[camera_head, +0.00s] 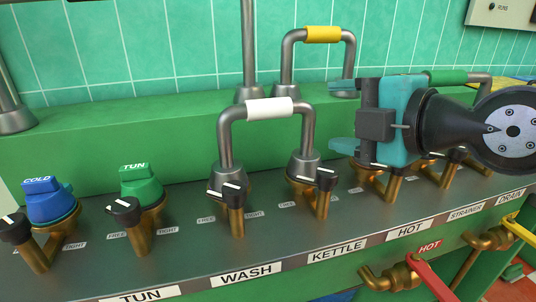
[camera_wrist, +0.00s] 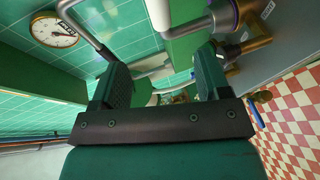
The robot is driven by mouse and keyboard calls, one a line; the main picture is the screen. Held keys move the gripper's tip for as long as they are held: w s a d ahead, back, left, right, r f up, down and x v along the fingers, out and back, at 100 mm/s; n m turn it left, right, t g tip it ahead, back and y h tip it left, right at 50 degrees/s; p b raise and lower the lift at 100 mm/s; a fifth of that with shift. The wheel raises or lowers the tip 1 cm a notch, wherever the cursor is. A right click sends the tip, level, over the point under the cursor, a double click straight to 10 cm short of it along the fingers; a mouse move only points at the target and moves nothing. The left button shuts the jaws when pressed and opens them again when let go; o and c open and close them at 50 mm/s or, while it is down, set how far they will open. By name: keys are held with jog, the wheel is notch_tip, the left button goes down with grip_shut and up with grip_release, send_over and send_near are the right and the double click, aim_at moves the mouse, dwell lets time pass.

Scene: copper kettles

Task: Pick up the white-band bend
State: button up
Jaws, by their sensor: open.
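The white-band bend (camera_head: 269,108) is a grey U-shaped pipe with a white sleeve on its top run. It stands upright on two grey cone ports behind the WASH and KETTLE labels. My gripper (camera_head: 341,118) is open and empty, to the right of the bend in the head view. Its fingers point left towards the bend's right leg, and I see no contact. In the wrist view my gripper (camera_wrist: 162,75) shows two spread dark green fingers. A pale sleeve at the top edge there looks like the white band (camera_wrist: 158,14). A light bar between the fingers is unclear.
A yellow-band bend (camera_head: 322,35) stands behind, and a green-band bend (camera_head: 447,77) is partly hidden by my gripper. Blue COLD (camera_head: 48,200) and green TUN (camera_head: 141,186) caps stand left. Several black-handled brass valves line the panel front. A red HOT lever (camera_head: 432,275) hangs below.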

jog(key=p, duration=1.3)
send_near(277, 109)
jog(key=shift+w+a, duration=0.55)
jog(key=shift+a, duration=0.1)
jog(key=p+x, duration=0.1)
jog(key=x, duration=0.1)
jog(key=p+x, duration=0.1)
jog(key=x, duration=0.2)
jog(key=shift+f+p, duration=0.25)
jog(key=shift+p, duration=0.15)
jog(key=p+x, duration=0.4)
jog(key=shift+w+r, duration=0.15)
jog(key=shift+w, duration=0.15)
jog(key=shift+w+a+f, duration=0.2)
jog(key=shift+w+f, duration=0.05)
jog(key=shift+w, duration=0.05)
